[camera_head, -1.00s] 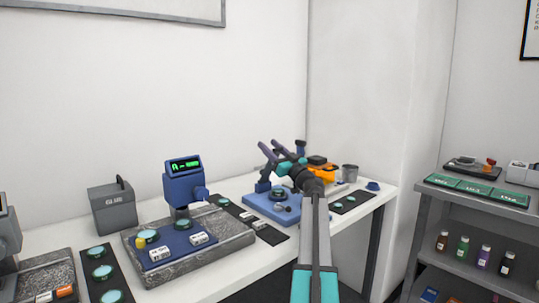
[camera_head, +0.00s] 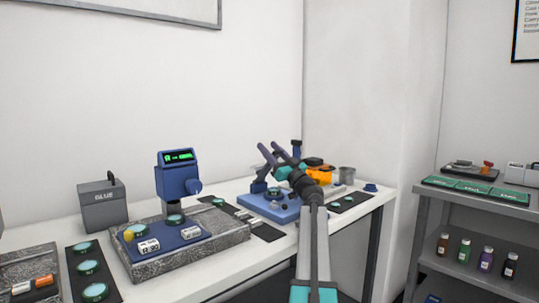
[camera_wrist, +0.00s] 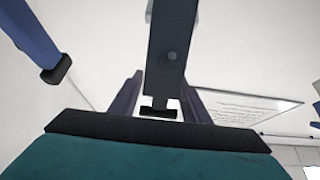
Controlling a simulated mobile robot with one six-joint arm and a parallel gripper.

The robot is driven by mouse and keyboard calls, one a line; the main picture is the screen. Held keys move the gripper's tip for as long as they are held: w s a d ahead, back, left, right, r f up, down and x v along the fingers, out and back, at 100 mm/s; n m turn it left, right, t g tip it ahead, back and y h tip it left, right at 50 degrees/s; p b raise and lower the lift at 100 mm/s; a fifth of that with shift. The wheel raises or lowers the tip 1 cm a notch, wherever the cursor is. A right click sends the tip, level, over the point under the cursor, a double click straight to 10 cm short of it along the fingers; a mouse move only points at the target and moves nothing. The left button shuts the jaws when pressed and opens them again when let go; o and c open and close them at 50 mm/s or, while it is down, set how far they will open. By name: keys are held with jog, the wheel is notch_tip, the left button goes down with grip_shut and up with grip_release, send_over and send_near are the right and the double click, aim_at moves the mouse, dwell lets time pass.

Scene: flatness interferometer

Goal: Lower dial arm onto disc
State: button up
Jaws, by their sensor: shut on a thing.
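The blue dial stand (camera_head: 268,208) stands on the white bench, with a disc (camera_head: 274,191) on its base. My gripper (camera_head: 267,147) has purple fingers that point up and to the left above the stand in the head view. In the wrist view a dark grey bar (camera_wrist: 172,45), seemingly the dial arm, runs down between the fingers (camera_wrist: 160,95) and ends in a black tip. My gripper is shut on this bar. A blue part with a black end (camera_wrist: 35,45) shows at the upper left. The gap between the arm and the disc is hard to tell.
A blue gauge with a green display (camera_head: 178,180) stands on a granite plate left of the stand. A grey box (camera_head: 103,207) stands at the back left. An orange item (camera_head: 320,174) and a grey cup (camera_head: 347,174) are close behind my arm. A grey shelf (camera_head: 480,212) stands right.

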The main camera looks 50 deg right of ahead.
jog(key=shift+s+f+b, duration=0.1)
jog(key=shift+s+b, duration=0.5)
jog(key=shift+b, duration=0.1)
jog(key=shift+s, duration=0.15)
jog(key=o, duration=1.1)
jog(key=shift+c, duration=0.2)
jog(key=o, duration=0.4)
jog(key=shift+s+r, duration=0.2)
jog(key=shift+r, duration=0.05)
jog(key=shift+w+f, duration=0.15)
jog(key=shift+w, duration=0.05)
jog(key=shift+a, duration=0.1)
jog(key=shift+f, duration=0.1)
jog(key=shift+s+f, duration=0.15)
jog(key=shift+s, duration=0.3)
jog(key=s, duration=0.4)
jog(key=s+a+p, duration=0.1)
jog(key=s, duration=0.7)
jog(key=shift+a+f, duration=0.1)
jog(key=shift+a, duration=0.3)
